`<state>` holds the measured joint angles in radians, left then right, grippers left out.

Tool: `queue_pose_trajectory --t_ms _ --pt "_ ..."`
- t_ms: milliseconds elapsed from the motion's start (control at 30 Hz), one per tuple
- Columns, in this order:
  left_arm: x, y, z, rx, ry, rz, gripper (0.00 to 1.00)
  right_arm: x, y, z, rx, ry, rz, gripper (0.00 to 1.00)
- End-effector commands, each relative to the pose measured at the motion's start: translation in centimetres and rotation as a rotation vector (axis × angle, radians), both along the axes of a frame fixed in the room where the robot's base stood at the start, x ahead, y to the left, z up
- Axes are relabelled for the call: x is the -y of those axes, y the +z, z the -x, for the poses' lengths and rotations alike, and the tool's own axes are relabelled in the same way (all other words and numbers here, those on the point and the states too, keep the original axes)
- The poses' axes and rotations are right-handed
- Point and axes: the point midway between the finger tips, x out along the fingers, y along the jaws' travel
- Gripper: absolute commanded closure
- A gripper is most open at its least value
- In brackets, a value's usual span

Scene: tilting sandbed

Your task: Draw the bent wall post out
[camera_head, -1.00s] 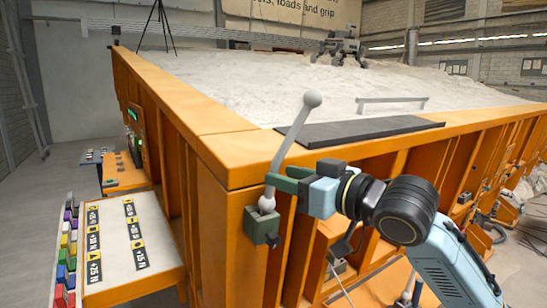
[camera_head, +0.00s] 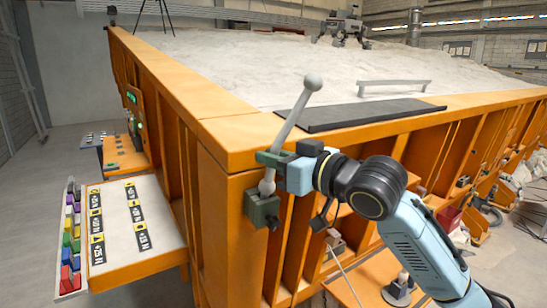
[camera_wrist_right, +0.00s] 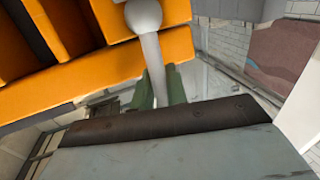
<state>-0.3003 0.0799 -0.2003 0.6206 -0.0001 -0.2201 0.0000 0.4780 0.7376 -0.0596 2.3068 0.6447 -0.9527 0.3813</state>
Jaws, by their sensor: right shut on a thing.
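The bent wall post (camera_head: 297,118) is a grey rod with a ball at its upper end, leaning right in the head view. Its lower ball sits at the green-grey socket block (camera_head: 262,209) on the corner of the orange sandbed wall. My right gripper (camera_head: 274,158) is shut on the rod just above that lower ball. In the right wrist view the post (camera_wrist_right: 153,62) runs down between the green fingers (camera_wrist_right: 160,90). The lower end and socket are hidden there. My left gripper is not in view.
The orange sandbed (camera_head: 225,137) holds pale sand, with a dark plate (camera_head: 365,115) and low grey rail (camera_head: 395,84) near its edge. A side shelf (camera_head: 115,200) with labels stands at left. A legged robot (camera_head: 343,28) stands on the sand. Grey floor is open at left.

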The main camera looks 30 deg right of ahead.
Motion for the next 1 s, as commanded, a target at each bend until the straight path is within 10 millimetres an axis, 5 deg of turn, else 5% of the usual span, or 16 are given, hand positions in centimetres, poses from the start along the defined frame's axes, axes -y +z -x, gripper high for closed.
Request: queue_pose_trajectory --t_ms 1000 --pt "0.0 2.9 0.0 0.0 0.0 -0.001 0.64 0.1 3.0 0.5 0.001 0.0 0.001 1.0"
